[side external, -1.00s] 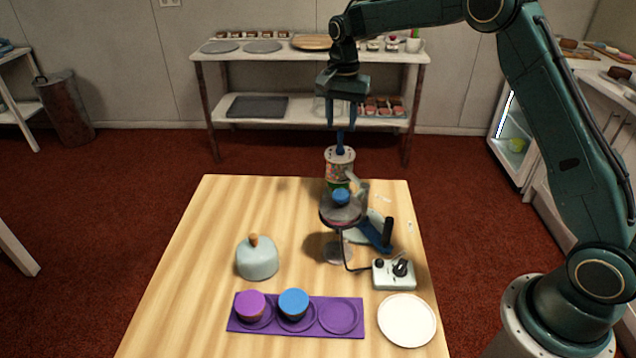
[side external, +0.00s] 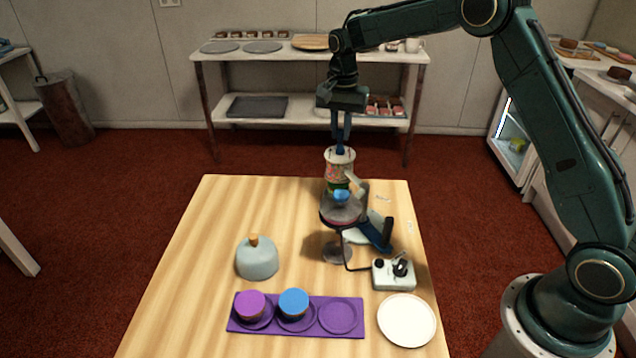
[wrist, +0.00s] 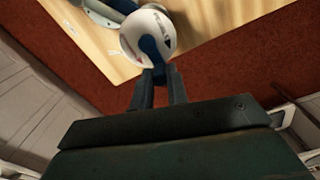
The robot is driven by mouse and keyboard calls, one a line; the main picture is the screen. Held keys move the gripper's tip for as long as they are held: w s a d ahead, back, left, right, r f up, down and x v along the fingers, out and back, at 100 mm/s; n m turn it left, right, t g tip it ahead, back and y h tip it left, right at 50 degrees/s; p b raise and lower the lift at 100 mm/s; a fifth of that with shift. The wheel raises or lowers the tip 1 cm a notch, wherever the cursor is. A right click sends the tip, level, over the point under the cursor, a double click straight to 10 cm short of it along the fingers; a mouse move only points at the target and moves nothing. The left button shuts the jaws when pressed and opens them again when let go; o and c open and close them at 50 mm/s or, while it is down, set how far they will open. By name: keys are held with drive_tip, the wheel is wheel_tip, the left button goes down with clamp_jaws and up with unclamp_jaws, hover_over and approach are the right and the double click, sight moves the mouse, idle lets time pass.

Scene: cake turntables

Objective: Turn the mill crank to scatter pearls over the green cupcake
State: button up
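The mill (side external: 339,167) is an upright cylinder with a white lid and multicoloured pearls, at the back of the wooden table. Its lid also shows in the wrist view (wrist: 135,38). The blue mill crank (wrist: 151,48) lies across the lid. My gripper (wrist: 161,76) is above the lid, its fingertips appearing closed around the crank's raised end; the side view shows my gripper (side external: 341,138) pointing down there. Green (side external: 338,186) shows just below the mill, partly hidden; I cannot tell whether it is the green cupcake. A blue-topped piece (side external: 341,196) sits in front, on a stemmed stand (side external: 337,252).
A grey-blue dome (side external: 257,260) with a wooden knob stands front left. A purple tray (side external: 352,332) holds a purple-topped cupcake (side external: 250,304) and a blue-topped cupcake (side external: 294,303). A white plate (side external: 407,320) and a wired control box (side external: 393,275) are at right. The table's left side is clear.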

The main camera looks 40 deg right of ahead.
sight(353, 152)
drive_tip(key=shift+s+d, duration=0.4)
drive_tip(key=shift+s, duration=0.15)
idle(0.4)
drive_tip(key=shift+s, duration=0.7)
drive_tip(key=shift+s+a, duration=0.15)
drive_tip(key=shift+s, duration=0.45)
drive_tip(key=shift+s+r, duration=0.1)
